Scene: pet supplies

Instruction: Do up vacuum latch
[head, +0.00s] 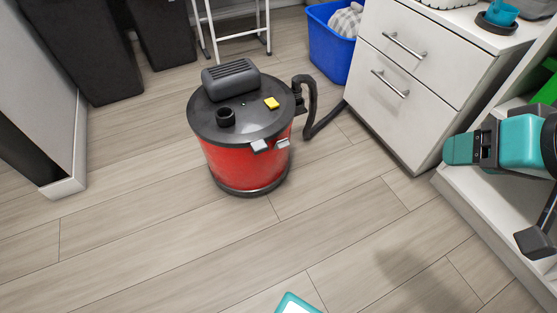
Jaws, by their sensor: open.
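The vacuum (240,160) stands upright on the floor in the head view, a red drum under a black lid (215,125). Two pale grey latch tabs, a left tab (260,146) and a right tab (282,142), sit at the front right of the lid's rim. Both seem to stick outward; how they are fastened is too small to tell. My gripper (536,242) is at the right edge, partly cut off, with a dark finger showing. It is open, well to the right of the vacuum and not touching it.
A black hose (313,105) curves off the vacuum's right side towards a white drawer cabinet (420,110). A blue bin (330,55) and a white metal stand (235,38) are behind. Dark bins (85,55) are at the back left.

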